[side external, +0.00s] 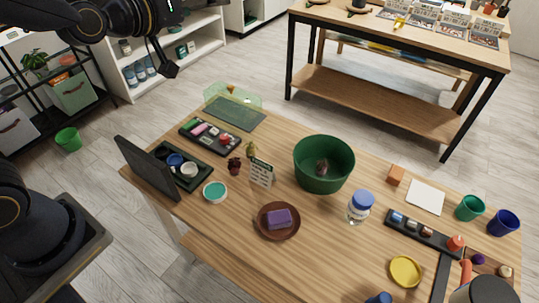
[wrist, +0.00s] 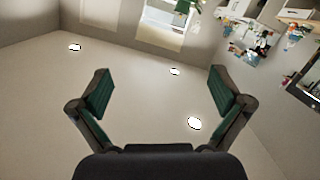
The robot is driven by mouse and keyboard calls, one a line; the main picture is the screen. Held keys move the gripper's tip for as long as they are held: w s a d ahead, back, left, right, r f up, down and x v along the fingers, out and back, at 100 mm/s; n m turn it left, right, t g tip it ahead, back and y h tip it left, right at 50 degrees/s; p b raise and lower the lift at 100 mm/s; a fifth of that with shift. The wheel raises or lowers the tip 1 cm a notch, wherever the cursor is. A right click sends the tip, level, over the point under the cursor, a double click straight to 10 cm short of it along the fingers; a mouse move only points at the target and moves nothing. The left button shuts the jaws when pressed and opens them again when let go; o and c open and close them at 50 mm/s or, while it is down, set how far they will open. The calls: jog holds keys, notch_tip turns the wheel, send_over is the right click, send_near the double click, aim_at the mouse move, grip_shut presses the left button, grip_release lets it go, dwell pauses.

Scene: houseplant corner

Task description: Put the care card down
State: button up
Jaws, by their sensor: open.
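The care card (side external: 262,172) is a small white card with dark print. It stands upright on the wooden table (side external: 335,240), left of the green pot and behind the brown saucer. My gripper (side external: 168,62) is high at the upper left in the side external view, well away from the card. In the wrist view my gripper (wrist: 160,88) has its two fingers spread wide with nothing between them. The wrist view faces the room's upper parts, and the card is not in it.
A white-and-blue jar (side external: 360,207) stands further right. A dark upright panel (side external: 146,168) edges the table's left.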

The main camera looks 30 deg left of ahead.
jog(key=w+d+f+n+y, duration=0.1)
jog(key=w+d+f, duration=0.25)
jog(key=f, duration=0.35)
jog(key=m, duration=0.2)
send_over(261, 166)
jog(key=a, duration=0.3)
notch_tip(261, 166, down, 18)
jog(key=s+d+f+m, duration=0.1)
jog(key=s+f, duration=0.1)
jog(key=f, duration=0.2)
jog(key=s+f+g, duration=0.1)
jog(key=s+f, duration=0.1)
jog(key=f, duration=0.2)
jog(key=s+d+f+m+g, duration=0.1)
jog(key=s+f, duration=0.1)
jog(key=f, duration=0.2)
jog(key=shift+d+f+m+h, duration=0.15)
jog(key=shift+d+m+h, duration=0.15)
jog(key=shift+w+d+f, duration=0.15)
jog(key=shift+d, duration=0.05)
jog(key=x, duration=0.6)
jog(key=shift+w+f, duration=0.2)
jog(key=shift+w, duration=0.15)
jog(key=c, duration=0.8)
jog(key=shift+r, duration=0.1)
